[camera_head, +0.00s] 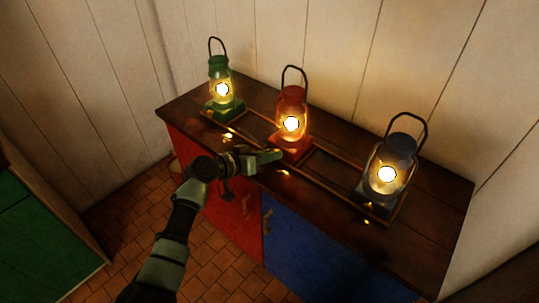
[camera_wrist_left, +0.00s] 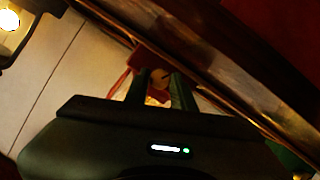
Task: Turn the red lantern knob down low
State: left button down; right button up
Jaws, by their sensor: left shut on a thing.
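The red lantern (camera_head: 292,103) stands in the middle of three lit lanterns on the dark wooden counter. Its globe glows brightly and its wire handle stands up. My left gripper (camera_head: 276,156) reaches in from the left, low at the front of the red lantern's base. The head view hides the knob behind the gripper. My right gripper is not in view.
A green lantern (camera_head: 219,72) stands to the left and a dark grey-blue lantern (camera_head: 398,158) to the right, both lit. Thin brass rails run around the lanterns on the counter (camera_head: 435,205). Red and blue cabinet doors (camera_head: 305,245) are below. Plank walls stand behind.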

pick_arm(q)
jog(key=c, duration=1.2)
grip_release()
jog(key=shift+o, duration=0.2)
jog(key=v, duration=0.8)
jog(key=shift+b, duration=0.35)
jog(key=shift+w+d, duration=0.1)
